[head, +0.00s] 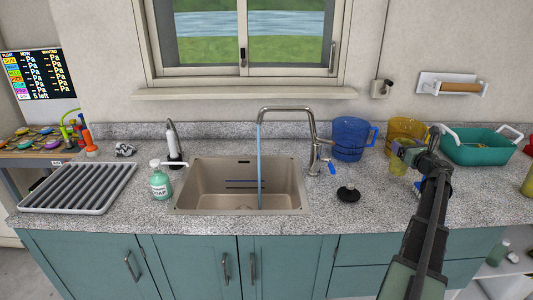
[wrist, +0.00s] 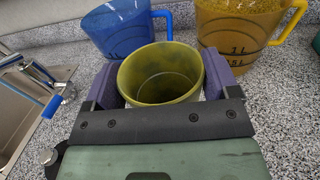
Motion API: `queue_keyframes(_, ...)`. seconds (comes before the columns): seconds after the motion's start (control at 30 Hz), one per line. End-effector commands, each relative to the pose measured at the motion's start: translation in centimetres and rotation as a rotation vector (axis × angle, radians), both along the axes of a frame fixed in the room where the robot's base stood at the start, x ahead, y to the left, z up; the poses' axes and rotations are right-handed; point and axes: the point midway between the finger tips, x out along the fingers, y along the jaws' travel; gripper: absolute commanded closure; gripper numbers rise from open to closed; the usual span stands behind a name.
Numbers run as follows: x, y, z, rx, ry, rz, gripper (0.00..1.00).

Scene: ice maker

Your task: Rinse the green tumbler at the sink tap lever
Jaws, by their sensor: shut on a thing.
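My gripper (wrist: 162,82) is shut on the green tumbler (wrist: 160,92), which looks yellow-green and upright, its open rim facing up. One purple finger presses on each side of it. In the head view the tumbler (head: 397,166) is small and partly hidden by my gripper, right of the sink. I cannot tell whether it touches the counter. The tap (head: 285,109) arches over the sink basin (head: 238,186), and a blue water stream (head: 260,165) falls from its spout. The tap lever (head: 332,168), with a blue end, is at the tap's right side.
A blue jug (head: 350,138) and an amber jug (head: 405,130) stand behind the tumbler. A black round stopper (head: 348,193) lies between sink and arm. A teal basket (head: 482,147) is at right. A soap bottle (head: 160,183) and drying rack (head: 78,188) are left of the sink.

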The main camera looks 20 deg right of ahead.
Motion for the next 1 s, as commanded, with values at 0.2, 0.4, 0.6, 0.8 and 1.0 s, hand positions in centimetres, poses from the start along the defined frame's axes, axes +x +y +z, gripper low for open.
queue_keyframes(0.2, 0.0, 0.0, 0.0, 0.000, 0.000, 0.000, 0.55)
queue_keyframes(0.4, -0.1, 0.4, 0.0, 0.000, 0.000, 0.000, 0.55)
queue_keyframes(0.6, -0.4, 1.1, 0.0, 0.000, 0.000, 0.000, 0.55)
queue_keyframes(0.8, -0.4, 1.1, 0.0, 0.000, 0.000, 0.000, 0.55)
queue_keyframes(1.0, -0.3, 0.9, 0.0, 0.000, 0.000, 0.000, 0.55)
